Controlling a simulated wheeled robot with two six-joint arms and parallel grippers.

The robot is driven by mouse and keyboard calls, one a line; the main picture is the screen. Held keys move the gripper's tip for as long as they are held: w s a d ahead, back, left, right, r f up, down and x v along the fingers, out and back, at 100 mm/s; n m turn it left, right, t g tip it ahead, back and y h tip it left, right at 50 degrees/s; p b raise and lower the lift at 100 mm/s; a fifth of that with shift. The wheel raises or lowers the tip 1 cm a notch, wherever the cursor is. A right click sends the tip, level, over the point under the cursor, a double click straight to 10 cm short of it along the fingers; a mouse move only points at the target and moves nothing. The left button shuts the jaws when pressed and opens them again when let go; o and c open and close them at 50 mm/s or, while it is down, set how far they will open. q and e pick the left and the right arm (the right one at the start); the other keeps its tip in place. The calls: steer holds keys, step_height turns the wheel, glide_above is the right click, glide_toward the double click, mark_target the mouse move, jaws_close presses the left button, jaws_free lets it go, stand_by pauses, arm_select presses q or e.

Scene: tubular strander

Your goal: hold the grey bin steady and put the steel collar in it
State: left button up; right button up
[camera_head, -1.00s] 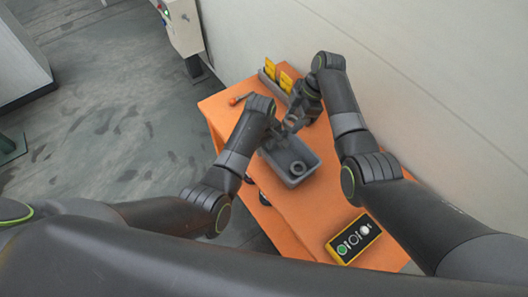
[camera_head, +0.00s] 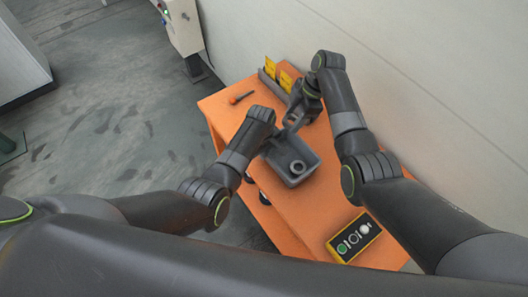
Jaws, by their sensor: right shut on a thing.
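The grey bin (camera_head: 308,173) stands on the orange table (camera_head: 277,196), with a dark ring, perhaps a collar (camera_head: 298,167), inside it. My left gripper (camera_head: 279,143) is at the bin's upper-left edge, largely hidden by its own arm. I cannot tell whether its fingers are open or touch the wall. My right gripper (camera_head: 293,121) is just beyond the bin's far edge, shut on a small grey thing that looks like the steel collar. The held thing is small and partly covered by the fingers.
A screwdriver with an orange handle (camera_head: 234,100) lies at the table's far left. A grey holder with yellow cards (camera_head: 287,80) stands at the back by the wall. A yellow-framed button box (camera_head: 354,238) sits at the near right. The table between bin and box is clear.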

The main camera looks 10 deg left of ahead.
arm_select(q)
jaws_close()
arm_select(e)
steer(key=o, duration=1.2)
steer(key=v, duration=1.2)
arm_select(q)
steer(key=o, duration=0.6)
jaws_free()
steer(key=shift+r, duration=0.15)
steer(key=r, duration=1.1)
steer(key=shift+s+a+r, duration=0.25)
steer(key=shift+r, duration=0.1)
